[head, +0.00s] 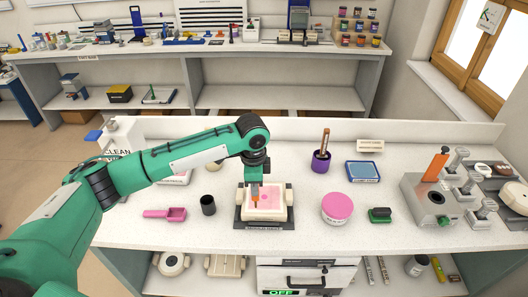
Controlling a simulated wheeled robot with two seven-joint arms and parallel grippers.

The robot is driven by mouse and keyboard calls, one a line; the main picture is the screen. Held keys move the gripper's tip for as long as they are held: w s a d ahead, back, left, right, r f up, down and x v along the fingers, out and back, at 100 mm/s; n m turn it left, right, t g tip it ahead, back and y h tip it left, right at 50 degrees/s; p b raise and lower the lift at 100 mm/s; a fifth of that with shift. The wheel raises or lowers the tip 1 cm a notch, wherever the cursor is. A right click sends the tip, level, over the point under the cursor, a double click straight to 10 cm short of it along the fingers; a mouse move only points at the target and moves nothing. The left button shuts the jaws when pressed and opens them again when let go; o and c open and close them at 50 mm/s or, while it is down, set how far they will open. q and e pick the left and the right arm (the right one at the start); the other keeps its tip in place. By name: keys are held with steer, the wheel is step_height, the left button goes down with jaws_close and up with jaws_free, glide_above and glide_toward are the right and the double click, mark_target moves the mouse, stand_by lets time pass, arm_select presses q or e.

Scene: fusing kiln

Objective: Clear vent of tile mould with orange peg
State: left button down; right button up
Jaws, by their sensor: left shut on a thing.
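My left gripper (255,194) points straight down over the left part of the mould. It is shut on a slim orange peg (255,204), whose lower end is at or just above the pink face; I cannot tell whether it touches. The vent itself is too small to make out. My right gripper is not in view.
A pink scoop (165,213) and a dark cup (208,205) lie left of the mould. A pink-lidded jar (337,207), a green-and-black block (380,214), a purple pot (320,162) and a blue tray (363,171) stand right. A grey stand (425,203) holds an upright orange piece (436,167).

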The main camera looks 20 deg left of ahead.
arm_select(q)
steer(key=w+r+m+p, duration=0.4)
steer(key=w+m, duration=0.3)
steer(key=m, duration=0.2)
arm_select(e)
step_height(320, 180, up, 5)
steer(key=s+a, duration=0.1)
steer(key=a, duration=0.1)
arm_select(q)
step_height(320, 180, down, 6)
steer(key=b, duration=0.6)
steer(key=shift+d+f+m, duration=0.15)
steer(key=shift+d+m, duration=0.15)
steer(key=shift+d, duration=0.05)
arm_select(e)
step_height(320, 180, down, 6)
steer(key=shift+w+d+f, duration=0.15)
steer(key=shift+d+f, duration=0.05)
arm_select(q)
steer(key=shift+f, duration=0.15)
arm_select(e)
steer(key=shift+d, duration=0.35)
arm_select(q)
steer(key=shift+f, duration=0.35)
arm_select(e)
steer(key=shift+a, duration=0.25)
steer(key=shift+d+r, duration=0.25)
